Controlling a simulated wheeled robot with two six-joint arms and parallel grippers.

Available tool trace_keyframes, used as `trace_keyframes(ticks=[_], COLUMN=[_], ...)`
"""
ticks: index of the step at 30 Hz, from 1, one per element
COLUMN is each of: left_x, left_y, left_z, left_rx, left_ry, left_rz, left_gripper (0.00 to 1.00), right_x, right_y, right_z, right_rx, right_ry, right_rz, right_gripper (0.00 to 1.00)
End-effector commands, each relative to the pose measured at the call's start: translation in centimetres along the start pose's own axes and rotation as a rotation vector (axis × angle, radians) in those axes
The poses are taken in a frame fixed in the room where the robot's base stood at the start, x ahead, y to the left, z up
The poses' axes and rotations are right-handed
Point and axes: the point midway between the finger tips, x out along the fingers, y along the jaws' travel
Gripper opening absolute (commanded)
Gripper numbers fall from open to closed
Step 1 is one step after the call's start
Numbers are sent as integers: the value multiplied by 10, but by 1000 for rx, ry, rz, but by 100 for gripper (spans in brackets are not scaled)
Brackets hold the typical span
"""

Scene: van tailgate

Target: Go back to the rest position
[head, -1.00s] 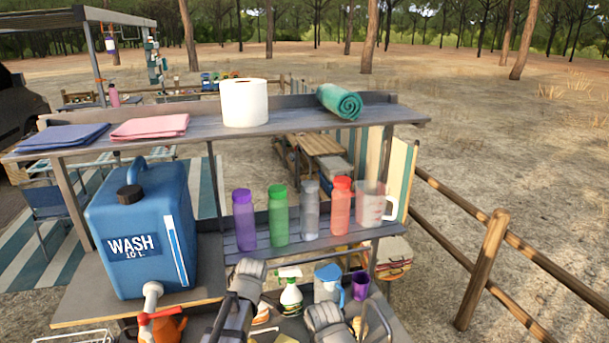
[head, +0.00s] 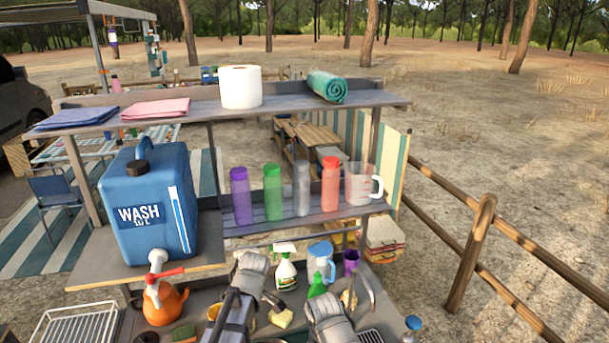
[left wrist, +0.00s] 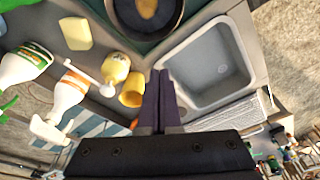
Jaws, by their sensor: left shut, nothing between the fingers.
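My left gripper (left wrist: 160,103) shows in the left wrist view with its two dark fingers together and nothing between them. It is above the counter, between a yellow cup (left wrist: 132,90) and a grey sink basin (left wrist: 212,70). In the head view a grey link of my left arm (head: 252,262) and one of my right arm (head: 325,308) rise over the counter. The left fingertips cannot be made out there, and my right gripper is not in view.
The counter holds a spray bottle (head: 285,270), a blue-and-white jug (head: 321,262), a purple cup (head: 350,262), a sponge (head: 281,319) and an orange kettle (head: 164,303). A blue wash container (head: 150,205) stands left. Several bottles, including a purple one (head: 241,196), line the shelf.

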Motion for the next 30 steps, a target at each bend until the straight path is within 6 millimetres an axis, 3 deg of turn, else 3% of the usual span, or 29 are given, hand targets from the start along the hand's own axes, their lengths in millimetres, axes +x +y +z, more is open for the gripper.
trace_keyframes(ticks=[8,14,24,30], left_x=[12,23,56,64], left_y=[-12,-27,-74,-92], left_z=[25,52,123,146], left_rx=[210,470,1207,1500], left_ry=[-15,-34,-84,-104], left_rz=[-1,0,24,41], left_gripper=[0,0,0,0], right_x=[15,31,74,86], right_y=[-1,-3,-7,-8], right_z=[-1,-2,-5,-5], right_rx=[-1,-3,-8,-10], right_ry=[0,0,0,0], right_rz=[0,1,2,2], right_gripper=[50,50,50,50])
